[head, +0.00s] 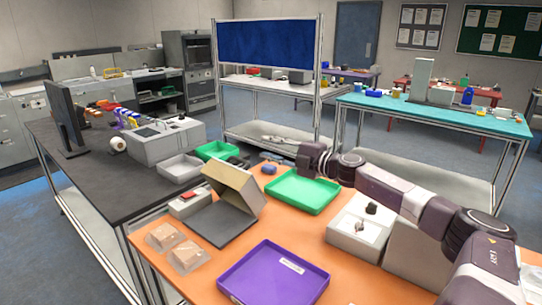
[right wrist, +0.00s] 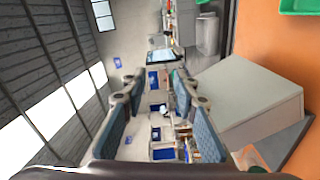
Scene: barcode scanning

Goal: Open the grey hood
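The grey hood (head: 236,188) is a boxy, tan-grey cover on the orange table, standing tilted up at the back of a dark grey plate (head: 222,225). In the right wrist view a pale grey box-like body, which looks like the hood (right wrist: 245,95), lies right of the fingers. My right gripper (head: 271,163) is just behind the hood in the head view, partly hard to make out against the background. The right wrist view shows its two blue-padded fingers (right wrist: 157,95) apart with nothing between them. My left gripper is not in view.
A green tray (head: 302,194) lies right of the hood and a purple tray (head: 272,274) in front. A red-button box (head: 188,203) and two small packages (head: 187,256) sit at left. A white box with a black knob (head: 360,232) stands right, near my arm.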

